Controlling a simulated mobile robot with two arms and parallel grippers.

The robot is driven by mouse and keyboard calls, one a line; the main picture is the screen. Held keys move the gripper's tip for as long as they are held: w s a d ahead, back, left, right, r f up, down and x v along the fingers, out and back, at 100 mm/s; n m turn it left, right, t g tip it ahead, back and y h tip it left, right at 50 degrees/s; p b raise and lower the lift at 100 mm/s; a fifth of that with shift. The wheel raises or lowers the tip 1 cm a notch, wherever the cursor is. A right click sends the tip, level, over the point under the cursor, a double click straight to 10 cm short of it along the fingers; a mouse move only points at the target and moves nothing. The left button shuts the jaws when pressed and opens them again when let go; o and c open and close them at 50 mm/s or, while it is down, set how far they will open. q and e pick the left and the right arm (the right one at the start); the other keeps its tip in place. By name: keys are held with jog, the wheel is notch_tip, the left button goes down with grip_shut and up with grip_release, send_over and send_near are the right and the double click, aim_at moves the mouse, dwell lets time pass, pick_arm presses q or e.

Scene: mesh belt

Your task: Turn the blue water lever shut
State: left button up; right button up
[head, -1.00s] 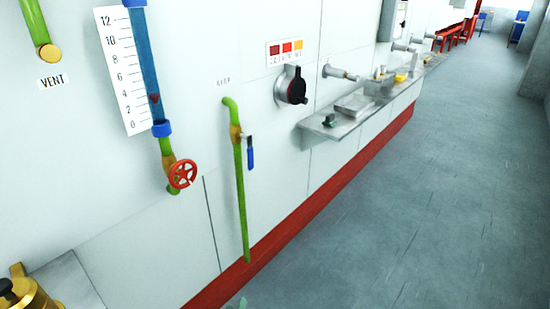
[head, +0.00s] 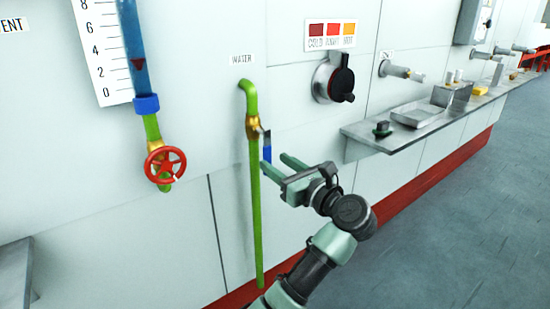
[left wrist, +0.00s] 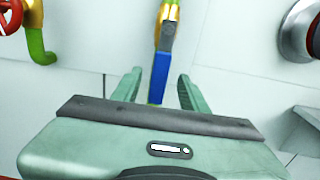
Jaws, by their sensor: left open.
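The blue water lever (head: 267,147) hangs down from a brass valve (head: 252,127) on the green pipe under the WATER label (head: 242,59). My left gripper (head: 281,170) is open, just right of and below the lever, and its fingers point at the wall. In the left wrist view the lever's blue handle (left wrist: 160,77) points down, and its lower end lies between the two open fingers (left wrist: 158,90). I cannot tell whether either finger touches it. My right gripper is not in view.
A red handwheel (head: 165,165) on a gauge pipe is left of the water pipe. A black and silver knob (head: 334,80) is to the right. A grey shelf (head: 372,138) sticks out from the wall further right. The floor on the right is clear.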

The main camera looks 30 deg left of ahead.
aim_at(269, 158)
pick_arm(q)
jog(key=x, duration=0.5)
jog(key=shift+c, duration=0.3)
grip_shut()
jog(key=shift+d+f, duration=0.1)
dwell(1.0)
